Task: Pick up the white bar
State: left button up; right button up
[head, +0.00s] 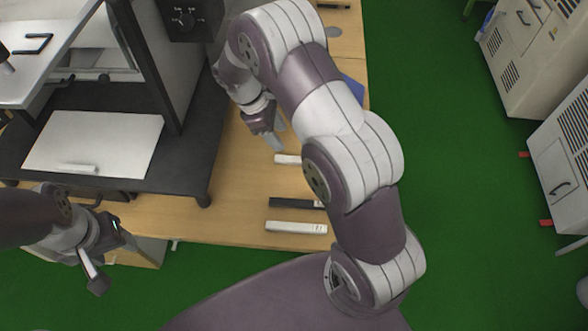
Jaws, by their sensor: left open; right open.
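A white bar (296,227) lies on the wooden table near its front edge. A black bar (295,203) lies just behind it, and another whitish bar (287,159) lies farther back, partly hidden by my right arm. A small white piece (76,168) rests on the white plate at the left. My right gripper (275,138) is open and empty, above the table just behind the farther whitish bar; its fingers are partly hidden. My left gripper (111,262) is open and empty, in front of the table's front edge at the lower left, far from the bars.
A black stand (190,165) carries the white plate (125,140) and a dark upright panel beside a grey machine. A blue object (353,88) shows behind my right arm. White cabinets (515,65) stand at the right across open green floor (460,200).

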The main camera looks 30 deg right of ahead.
jog(key=b, duration=0.3)
send_over(290, 160)
notch_tip(290, 160, down, 5)
jog(key=shift+s+a+f, duration=0.1)
jog(key=shift+a+f, duration=0.05)
jog(key=shift+f, duration=0.4)
jog(key=x, duration=0.5)
jog(key=shift+w+d, duration=0.35)
jog(key=shift+d, duration=0.05)
jog(key=shift+a, duration=0.1)
jog(key=shift+c, duration=0.6)
pick_arm(q)
jog(key=f, duration=0.4)
jog(key=shift+s+d+f, duration=0.15)
jog(key=shift+d+f, duration=0.15)
jog(key=shift+f, duration=0.1)
pick_arm(e)
grip_shut()
